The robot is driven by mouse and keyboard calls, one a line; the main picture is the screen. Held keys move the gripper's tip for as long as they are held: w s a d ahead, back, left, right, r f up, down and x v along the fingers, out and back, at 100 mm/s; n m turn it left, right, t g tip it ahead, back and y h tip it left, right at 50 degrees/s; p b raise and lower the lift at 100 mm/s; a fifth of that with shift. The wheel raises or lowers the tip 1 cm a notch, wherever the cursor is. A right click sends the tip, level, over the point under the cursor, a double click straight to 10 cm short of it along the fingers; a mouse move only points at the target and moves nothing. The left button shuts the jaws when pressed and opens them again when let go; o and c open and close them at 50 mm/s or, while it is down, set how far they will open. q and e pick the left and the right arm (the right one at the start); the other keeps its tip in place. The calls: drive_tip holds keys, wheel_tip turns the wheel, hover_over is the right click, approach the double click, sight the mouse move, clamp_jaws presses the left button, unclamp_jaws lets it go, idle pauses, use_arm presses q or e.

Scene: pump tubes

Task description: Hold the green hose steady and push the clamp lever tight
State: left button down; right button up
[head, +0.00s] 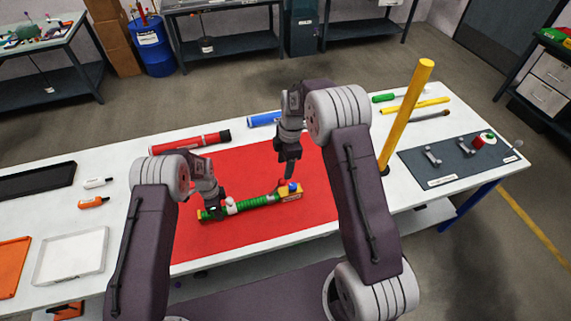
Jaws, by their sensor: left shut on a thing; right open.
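The green hose (262,200) lies on the red mat (195,238), running from the left toward a yellow block (291,195) at its right end. A red part and a blue part (293,186) sit on top of the block; which of them is the clamp lever is too small to tell. A white ring (231,207) is around the hose near its left end. My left gripper (214,212) is shut on the hose's left part. My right gripper (288,175) is open, pointing down just above the yellow block, apparently holding nothing.
A red tube (190,143) and a blue tube (264,119) lie along the table's back. A tall yellow post (405,115) stands right of the mat. A dark board with fittings (455,165) is at the right. White (70,257) and black trays (38,177) are at the left.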

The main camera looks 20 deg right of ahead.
sight(283, 179)
drive_tip(key=f, duration=0.6)
drive_tip(key=a+f, duration=0.1)
drive_tip(key=f, duration=0.3)
clamp_jaws()
